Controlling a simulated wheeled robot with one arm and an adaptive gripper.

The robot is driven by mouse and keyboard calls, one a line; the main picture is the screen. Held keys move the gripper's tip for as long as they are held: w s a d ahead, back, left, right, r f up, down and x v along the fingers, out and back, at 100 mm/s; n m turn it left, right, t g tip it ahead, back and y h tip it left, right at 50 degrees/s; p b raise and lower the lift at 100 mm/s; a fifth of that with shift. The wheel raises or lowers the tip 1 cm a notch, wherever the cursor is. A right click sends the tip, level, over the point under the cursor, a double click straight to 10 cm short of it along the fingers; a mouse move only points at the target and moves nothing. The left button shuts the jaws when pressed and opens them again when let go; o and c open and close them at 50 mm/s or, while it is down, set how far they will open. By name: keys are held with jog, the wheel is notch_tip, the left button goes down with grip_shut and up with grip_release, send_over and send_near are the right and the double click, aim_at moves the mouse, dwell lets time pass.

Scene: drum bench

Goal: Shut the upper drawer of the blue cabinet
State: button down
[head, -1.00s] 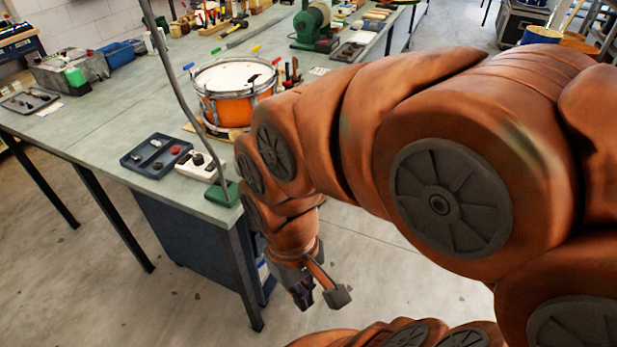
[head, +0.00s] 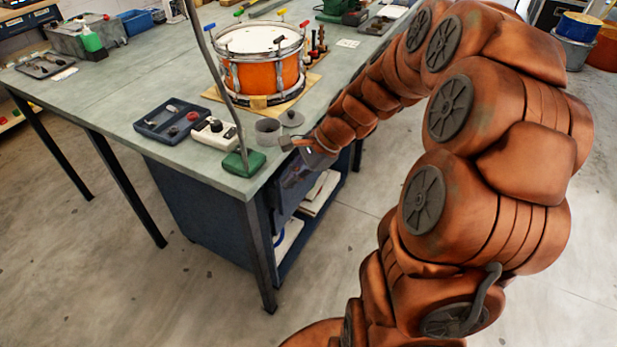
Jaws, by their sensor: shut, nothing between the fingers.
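The blue cabinet (head: 205,207) stands under the near corner of the workbench, with its side panel facing me. A dark front panel (head: 294,187) shows at its upper front, just behind the bench leg; it looks like the upper drawer's front. I cannot tell whether it is flush or stands out a little. My gripper (head: 308,154) is at the bench's front edge, by the top of that panel. It is small and partly hidden by my wrist; it is shut and empty. I cannot tell whether it touches the drawer.
Below the panel, open shelves hold white items (head: 320,192). Floor in front is clear.

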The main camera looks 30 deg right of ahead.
jog(key=w+d+f+m+t+h+b, duration=0.1)
jog(key=w+d+f+m, duration=0.1)
jog(key=d+f+m, duration=0.3)
jog(key=w+d+f+m+t+b, duration=0.1)
jog(key=w+d+f+m+t, duration=0.15)
jog(key=d, duration=0.55)
jog(key=w+d+f+m+t+h+b, duration=0.1)
jog(key=d+f+m, duration=0.1)
jog(key=d+m, duration=0.3)
jog(key=w+r+x, duration=0.1)
jog(key=x, duration=1.1)
jog(key=shift+w+a+n, duration=0.3)
jog(key=shift+w+n, duration=0.05)
jog(key=shift+w, duration=0.05)
jog(key=shift+w+r, duration=0.1)
